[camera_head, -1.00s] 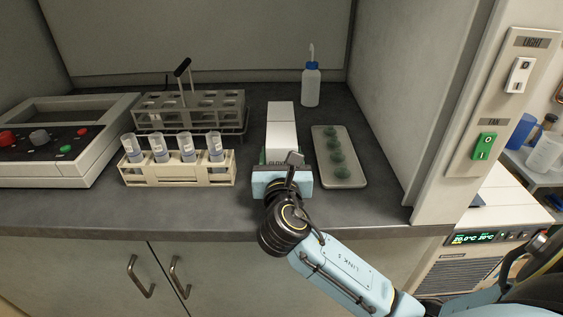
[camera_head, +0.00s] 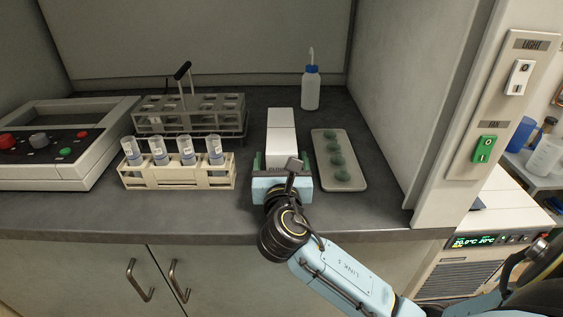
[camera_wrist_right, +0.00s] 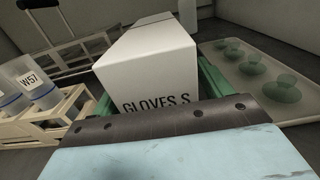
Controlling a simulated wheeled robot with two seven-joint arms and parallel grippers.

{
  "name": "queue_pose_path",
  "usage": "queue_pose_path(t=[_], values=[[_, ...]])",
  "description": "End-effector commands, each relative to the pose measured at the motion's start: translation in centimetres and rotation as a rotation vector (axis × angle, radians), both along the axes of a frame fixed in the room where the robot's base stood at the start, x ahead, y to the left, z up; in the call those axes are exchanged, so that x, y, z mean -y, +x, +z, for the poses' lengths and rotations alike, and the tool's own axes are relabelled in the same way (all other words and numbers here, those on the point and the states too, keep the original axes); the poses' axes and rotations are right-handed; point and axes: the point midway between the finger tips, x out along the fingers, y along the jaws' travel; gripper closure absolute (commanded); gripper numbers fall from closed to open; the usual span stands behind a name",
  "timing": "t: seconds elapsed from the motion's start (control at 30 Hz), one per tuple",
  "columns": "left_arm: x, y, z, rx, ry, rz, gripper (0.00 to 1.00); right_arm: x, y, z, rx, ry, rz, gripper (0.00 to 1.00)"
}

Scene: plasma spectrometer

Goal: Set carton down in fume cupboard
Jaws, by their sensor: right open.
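The white carton (camera_head: 281,128) stands on the dark worktop of the fume cupboard (camera_head: 260,215), between the tube racks and the tray. In the right wrist view the carton (camera_wrist_right: 152,60) fills the middle, with "GLOVES S" printed on its near face. My right gripper (camera_head: 281,160) is at the carton's near end, its green fingers open on either side of it. In the wrist view a green finger shows on each side of the carton (camera_wrist_right: 160,98), with its lower part hidden behind the gripper body. My left gripper is not in view.
A cream rack with labelled tubes (camera_head: 180,177) and a grey rack with a handle (camera_head: 190,118) stand to the left. A tray of green pieces (camera_head: 356,178) lies close on the right. A wash bottle (camera_head: 311,86) stands behind; the cupboard's side wall (camera_head: 400,90) is right.

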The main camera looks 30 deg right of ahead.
Motion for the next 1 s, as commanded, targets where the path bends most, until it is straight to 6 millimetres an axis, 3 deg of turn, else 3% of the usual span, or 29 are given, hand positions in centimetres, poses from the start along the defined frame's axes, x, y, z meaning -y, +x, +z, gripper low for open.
queue_pose_path(t=[0.07,0.6,1.0], values=[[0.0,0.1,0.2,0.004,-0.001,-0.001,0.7,-0.4,-0.6,0.1,-0.002,0.001,0.002,0.22],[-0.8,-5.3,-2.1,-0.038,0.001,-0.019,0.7,-5.6,-9.2,0.1,-0.001,0.002,0.001,0.22],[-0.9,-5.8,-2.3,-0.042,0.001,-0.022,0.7,-6.3,-10.2,0.1,0.001,0.002,0.0,0.22]])
